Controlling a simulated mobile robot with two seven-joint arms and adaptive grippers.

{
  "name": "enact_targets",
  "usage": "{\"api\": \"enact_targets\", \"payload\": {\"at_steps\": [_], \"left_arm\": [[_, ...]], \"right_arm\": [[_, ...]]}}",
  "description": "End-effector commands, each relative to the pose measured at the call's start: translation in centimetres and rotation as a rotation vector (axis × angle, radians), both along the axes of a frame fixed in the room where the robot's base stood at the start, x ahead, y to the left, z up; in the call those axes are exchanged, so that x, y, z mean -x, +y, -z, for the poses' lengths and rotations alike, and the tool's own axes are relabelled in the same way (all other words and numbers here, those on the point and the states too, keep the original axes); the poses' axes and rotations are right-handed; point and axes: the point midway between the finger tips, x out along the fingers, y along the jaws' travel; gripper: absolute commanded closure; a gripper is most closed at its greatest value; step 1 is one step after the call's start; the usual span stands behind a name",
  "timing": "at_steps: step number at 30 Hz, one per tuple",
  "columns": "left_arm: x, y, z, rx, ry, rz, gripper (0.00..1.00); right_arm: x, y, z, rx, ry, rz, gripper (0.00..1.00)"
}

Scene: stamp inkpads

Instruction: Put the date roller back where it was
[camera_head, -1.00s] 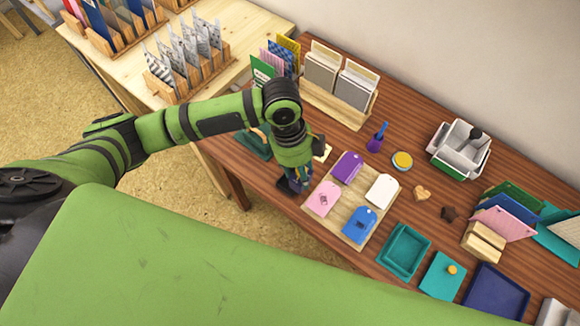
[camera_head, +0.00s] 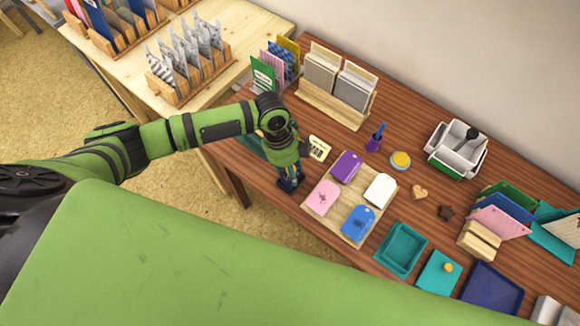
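My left gripper (camera_head: 286,166) points down near the table's front edge, left of the wooden board with inkpads. A small dark blue piece (camera_head: 290,185) shows at its lower end, at the tabletop; it may be the date roller, but I cannot tell it clearly from the fingers. Whether the fingers are open or shut on it is hidden by the arm. A cream card (camera_head: 318,148) with dark printed marks lies just right of the gripper. My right gripper is not in view.
The wooden inkpad board (camera_head: 341,206) holds purple, white, pink and blue pads. A purple pot (camera_head: 373,145) with a blue-handled tool and a round yellow-topped tin (camera_head: 400,161) stand behind. A card rack (camera_head: 333,93) stands at the back. A teal tray (camera_head: 402,249) lies right of the board.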

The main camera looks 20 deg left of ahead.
Motion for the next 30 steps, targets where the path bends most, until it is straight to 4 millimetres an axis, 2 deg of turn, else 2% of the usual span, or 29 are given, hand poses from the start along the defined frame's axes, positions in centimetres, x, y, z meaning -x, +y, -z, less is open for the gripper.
{"api": "enact_targets", "payload": {"at_steps": [1,2,11,16,20,30], "left_arm": [[0.0,0.0,0.1,0.000,0.000,0.000,0.43],[0.0,0.0,0.1,0.000,0.000,0.000,0.31],[0.0,0.0,0.0,0.000,0.001,0.000,0.31],[-0.1,0.2,-0.8,-0.001,-0.003,0.000,0.31],[-0.4,0.7,-2.9,0.000,-0.005,0.000,0.31],[-0.9,2.1,-9.7,-0.001,-0.004,0.000,0.31]], "right_arm": [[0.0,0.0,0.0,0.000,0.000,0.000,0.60],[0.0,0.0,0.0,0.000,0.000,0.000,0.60],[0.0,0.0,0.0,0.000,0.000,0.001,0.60],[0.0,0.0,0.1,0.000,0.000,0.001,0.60],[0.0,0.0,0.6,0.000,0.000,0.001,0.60],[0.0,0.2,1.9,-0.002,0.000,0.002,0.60]]}}
